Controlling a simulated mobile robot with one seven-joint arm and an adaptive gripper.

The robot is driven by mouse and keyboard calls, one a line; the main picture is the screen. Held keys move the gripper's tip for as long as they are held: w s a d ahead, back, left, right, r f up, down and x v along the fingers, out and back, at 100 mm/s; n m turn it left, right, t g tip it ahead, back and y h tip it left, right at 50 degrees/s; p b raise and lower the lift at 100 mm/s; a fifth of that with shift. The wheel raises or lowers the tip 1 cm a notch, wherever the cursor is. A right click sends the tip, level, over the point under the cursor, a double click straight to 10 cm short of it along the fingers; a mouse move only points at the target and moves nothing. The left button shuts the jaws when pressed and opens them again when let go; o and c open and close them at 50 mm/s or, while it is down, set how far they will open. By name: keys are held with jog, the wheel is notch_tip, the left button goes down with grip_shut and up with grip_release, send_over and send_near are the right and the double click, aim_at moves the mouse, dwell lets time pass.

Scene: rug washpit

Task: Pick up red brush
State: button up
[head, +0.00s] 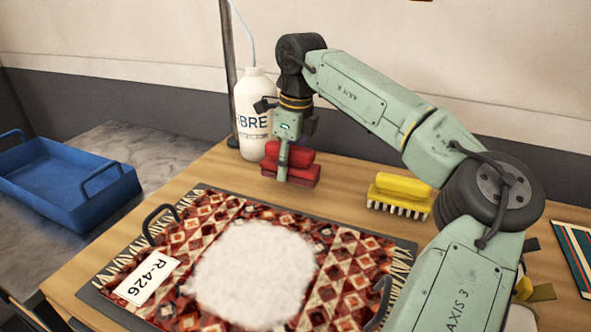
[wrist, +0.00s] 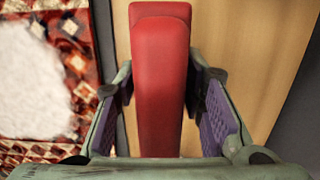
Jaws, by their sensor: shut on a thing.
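The red brush (head: 304,173) is at the back middle of the wooden table, behind the patterned rug. My gripper (head: 283,172) reaches down over it from above and is shut on it, with one finger in front of its near side. In the wrist view the red handle (wrist: 161,80) runs lengthwise between the two purple-padded fingers. The brush's underside is hidden, so I cannot tell whether it touches the table.
A yellow brush (head: 400,190) with white bristles lies to the right. A white bottle (head: 253,110) stands close behind on the left. White foam (head: 255,275) covers the middle of the rug (head: 345,260), labelled R-426. A blue tray (head: 65,180) sits far left.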

jog(key=s+a+b, duration=0.1)
jog(key=s+a, duration=0.1)
jog(key=s, duration=0.1)
jog(key=s+a+b, duration=0.1)
jog(key=s+a, duration=0.2)
jog(key=s, duration=0.1)
jog(key=s+a+r+b, duration=0.1)
jog(key=s+a, duration=0.1)
jog(key=s, duration=0.1)
jog(key=shift+s+a+r, duration=0.1)
jog(key=shift+s+a, duration=0.1)
jog(key=shift+s, duration=0.2)
